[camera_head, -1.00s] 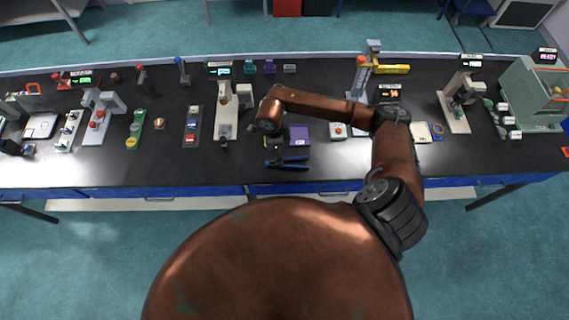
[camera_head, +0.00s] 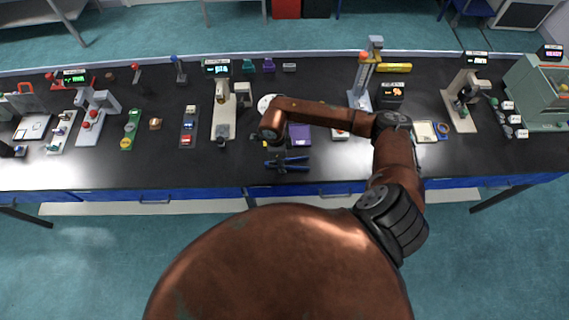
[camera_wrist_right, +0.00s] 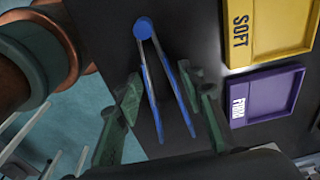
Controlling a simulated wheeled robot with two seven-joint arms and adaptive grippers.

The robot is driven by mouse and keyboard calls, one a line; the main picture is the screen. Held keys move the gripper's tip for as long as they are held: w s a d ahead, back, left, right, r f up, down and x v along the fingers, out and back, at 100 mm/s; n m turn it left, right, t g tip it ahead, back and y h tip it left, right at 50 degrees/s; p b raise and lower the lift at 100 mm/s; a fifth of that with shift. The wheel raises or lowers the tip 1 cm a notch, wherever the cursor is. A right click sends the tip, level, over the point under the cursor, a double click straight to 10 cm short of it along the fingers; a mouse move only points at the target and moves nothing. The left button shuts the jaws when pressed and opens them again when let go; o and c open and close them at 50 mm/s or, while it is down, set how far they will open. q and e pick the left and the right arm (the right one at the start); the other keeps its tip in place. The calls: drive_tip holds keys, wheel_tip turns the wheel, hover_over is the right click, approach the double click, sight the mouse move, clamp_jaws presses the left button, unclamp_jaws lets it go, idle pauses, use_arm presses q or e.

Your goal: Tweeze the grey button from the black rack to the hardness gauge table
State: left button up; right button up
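Blue-handled tweezers (camera_head: 287,163) lie on the black bench near its front edge. In the right wrist view, the tweezers (camera_wrist_right: 146,60) sit between the two spread green fingers of my right gripper (camera_wrist_right: 162,106), which is open. Neither finger clearly touches the tweezers. In the head view my right arm (camera_head: 320,115) reaches in from the right and its hand hangs just behind the tweezers. A stand with a lit display and pale base (camera_head: 223,118) may be the hardness gauge. I cannot make out the grey button or the black rack. My left gripper is not in view.
A yellow tray marked SOFT (camera_wrist_right: 268,58) and a purple tray marked FIRM (camera_wrist_right: 282,98) lie right of the tweezers in the wrist view. Other instruments, such as a tall stand (camera_head: 362,85) and a grey machine (camera_head: 540,95), line the bench.

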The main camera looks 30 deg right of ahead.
drive_tip(key=c, duration=0.4)
drive_tip(key=shift+o, duration=0.2)
wheel_tip(320, 180, up, 12)
drive_tip(key=p, duration=0.5)
drive_tip(key=shift+p, duration=0.4)
drive_tip(key=a+r+n+b, duration=0.1)
drive_tip(key=a+n+b, duration=0.1)
drive_tip(key=n, duration=0.6)
drive_tip(key=a+r+n+t+b, duration=0.1)
drive_tip(key=a+n+b, duration=0.2)
drive_tip(key=n+b, duration=0.2)
drive_tip(key=s+a+r+n+y+b, duration=0.1)
drive_tip(key=n+b, duration=0.3)
drive_tip(key=n, duration=0.7)
drive_tip(key=shift+a+t, duration=0.4)
drive_tip(key=shift+a, duration=0.5)
